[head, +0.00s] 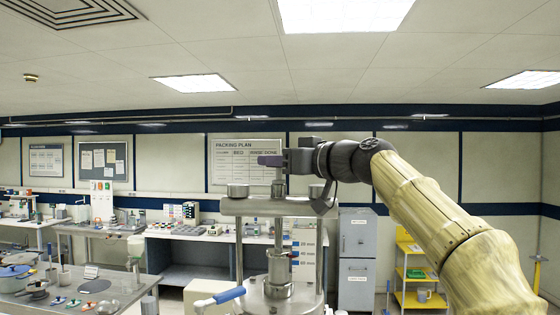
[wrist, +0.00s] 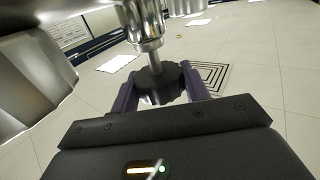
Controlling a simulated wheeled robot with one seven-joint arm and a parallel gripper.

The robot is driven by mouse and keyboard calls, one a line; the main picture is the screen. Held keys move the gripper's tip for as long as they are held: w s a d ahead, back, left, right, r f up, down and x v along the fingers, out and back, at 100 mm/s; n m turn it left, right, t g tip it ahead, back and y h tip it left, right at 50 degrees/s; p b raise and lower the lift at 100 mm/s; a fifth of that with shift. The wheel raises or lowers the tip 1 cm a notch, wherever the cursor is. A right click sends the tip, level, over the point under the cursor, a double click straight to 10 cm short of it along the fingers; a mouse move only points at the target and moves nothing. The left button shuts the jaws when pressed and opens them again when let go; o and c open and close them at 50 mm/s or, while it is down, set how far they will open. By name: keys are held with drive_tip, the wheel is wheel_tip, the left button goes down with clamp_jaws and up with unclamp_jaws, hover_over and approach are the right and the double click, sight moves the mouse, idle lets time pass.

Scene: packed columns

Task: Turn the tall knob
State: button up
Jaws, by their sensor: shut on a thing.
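The tall knob is a dark, lobed knob (wrist: 170,80) on a metal stem in the wrist view. My gripper (wrist: 158,86) has its purple fingers on both sides of the knob, shut on it. In the head view my gripper (head: 271,160) reaches in from the right, level, at the top of the metal column apparatus. A metal post (head: 278,188) rises just below its fingers. The knob itself is mostly hidden by the fingers in the head view.
The column apparatus has a metal top plate (head: 262,207) with round caps, and a blue-handled lever (head: 229,295) lower down. A large metal cylinder (wrist: 35,85) is close on the left in the wrist view. Benches with lab gear (head: 90,285) stand at left.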

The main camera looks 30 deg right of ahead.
drive_tip(key=shift+r+n+y, duration=0.1)
drive_tip(key=shift+n+y, duration=0.2)
drive_tip(key=shift+y, duration=0.2)
drive_tip(key=shift+r+n+g+y+p, duration=0.15)
drive_tip(key=shift+n+g+y+p, duration=0.3)
drive_tip(key=shift+n+g+y, duration=1.3)
drive_tip(key=shift+y, duration=0.45)
drive_tip(key=o, duration=1)
drive_tip(key=shift+f, duration=0.2)
drive_tip(key=shift+s+d, duration=0.1)
